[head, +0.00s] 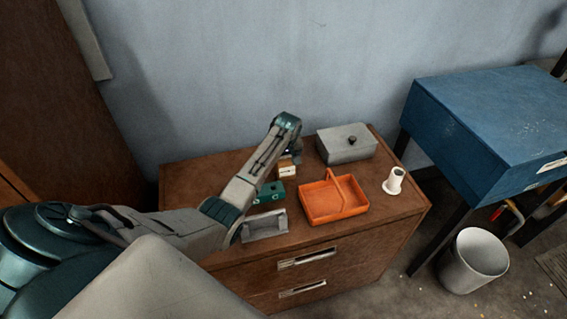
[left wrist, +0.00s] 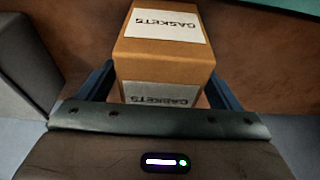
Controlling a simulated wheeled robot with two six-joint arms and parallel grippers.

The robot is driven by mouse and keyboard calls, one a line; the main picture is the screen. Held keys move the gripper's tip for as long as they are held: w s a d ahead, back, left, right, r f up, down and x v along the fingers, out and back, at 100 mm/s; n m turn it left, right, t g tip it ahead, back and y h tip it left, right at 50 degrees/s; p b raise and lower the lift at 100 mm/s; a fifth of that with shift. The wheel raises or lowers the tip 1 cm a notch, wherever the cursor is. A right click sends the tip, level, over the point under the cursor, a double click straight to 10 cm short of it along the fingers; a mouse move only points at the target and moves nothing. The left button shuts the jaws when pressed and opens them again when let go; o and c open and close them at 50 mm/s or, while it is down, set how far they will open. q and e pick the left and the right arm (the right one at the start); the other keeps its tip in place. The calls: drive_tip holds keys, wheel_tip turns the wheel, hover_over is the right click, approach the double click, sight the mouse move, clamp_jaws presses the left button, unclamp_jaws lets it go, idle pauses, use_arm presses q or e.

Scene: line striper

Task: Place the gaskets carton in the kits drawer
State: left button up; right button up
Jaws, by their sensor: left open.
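The gaskets carton (left wrist: 165,52) is a small tan box with white labels reading GASKETS. In the head view the carton (head: 287,171) sits on the brown dresser top, partly hidden by my left gripper (head: 292,152). In the left wrist view my left gripper (left wrist: 160,84) is open, with one blue finger on each side of the carton. Whether the fingers touch it I cannot tell. Two shut dresser drawers show, an upper drawer (head: 340,262) and a lower drawer (head: 330,290). Their labels are too small to read, so I cannot tell which is the kits drawer. My right gripper is out of view.
A green box (head: 270,191), a grey holder (head: 265,226), an orange handled basket (head: 322,203), a grey lidded box (head: 345,147) and a white spool-like piece (head: 394,181) crowd the top. A blue cabinet (head: 490,120) and white bin (head: 472,262) stand right.

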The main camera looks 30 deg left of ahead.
use_arm(q)
drive_tip(key=shift+f, duration=0.25)
idle(0.5)
drive_tip(key=c, duration=1.2)
